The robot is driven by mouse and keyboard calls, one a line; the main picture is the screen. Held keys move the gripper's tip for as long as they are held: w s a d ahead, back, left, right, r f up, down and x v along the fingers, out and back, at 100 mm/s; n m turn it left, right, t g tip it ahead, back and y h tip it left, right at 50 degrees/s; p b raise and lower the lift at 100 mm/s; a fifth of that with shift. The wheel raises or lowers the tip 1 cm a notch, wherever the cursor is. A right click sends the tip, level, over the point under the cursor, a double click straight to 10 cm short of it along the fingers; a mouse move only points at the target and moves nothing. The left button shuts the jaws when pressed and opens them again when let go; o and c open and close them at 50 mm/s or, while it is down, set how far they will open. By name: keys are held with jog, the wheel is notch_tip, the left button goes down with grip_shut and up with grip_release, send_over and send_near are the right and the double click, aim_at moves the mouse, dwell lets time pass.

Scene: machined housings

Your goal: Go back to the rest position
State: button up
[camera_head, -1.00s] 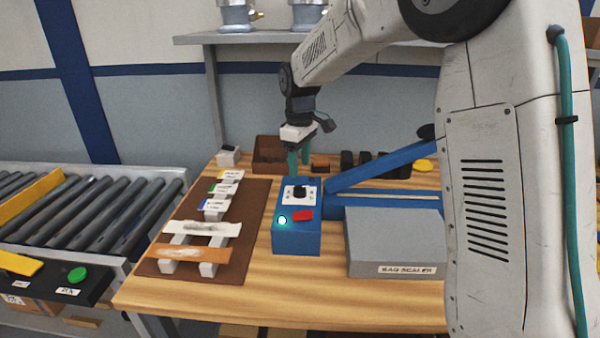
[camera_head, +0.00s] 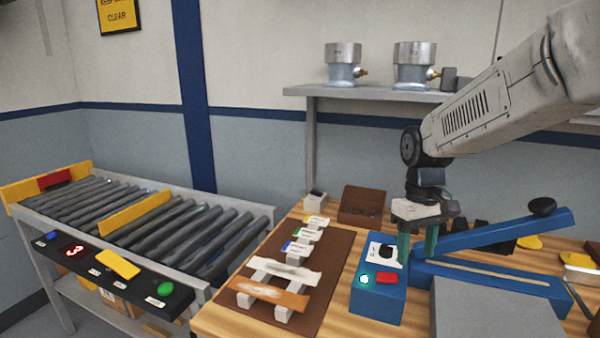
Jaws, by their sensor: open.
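My gripper (camera_head: 417,246) hangs at the right, pointing down, with its two green fingers apart and nothing seen between them. It is over or just behind the blue box (camera_head: 378,297), which has a dark knob on a white plate, a lit green-white button and a red switch. Whether the fingers touch the box or the blue lever arm beside it I cannot tell. My arm reaches in from the upper right.
A brown mat (camera_head: 325,270) holds labelled pieces and two strips on grey blocks. A blue sealer lever (camera_head: 500,232) rises right of my gripper. A brown bin (camera_head: 361,205) stands behind. A roller conveyor (camera_head: 150,222) runs at left. A shelf (camera_head: 370,93) holds two metal housings.

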jog(key=s+d+r+m+t, duration=0.1)
jog(key=s+r+m, duration=0.1)
jog(key=s, duration=1.1)
jog(key=s+d+r+m+t, duration=0.1)
jog(key=s+r+m, duration=0.1)
jog(key=s, duration=1)
jog(key=shift+s+d+r+t, duration=0.2)
jog(key=shift+s+t, duration=0.15)
jog(key=shift+t, duration=0.05)
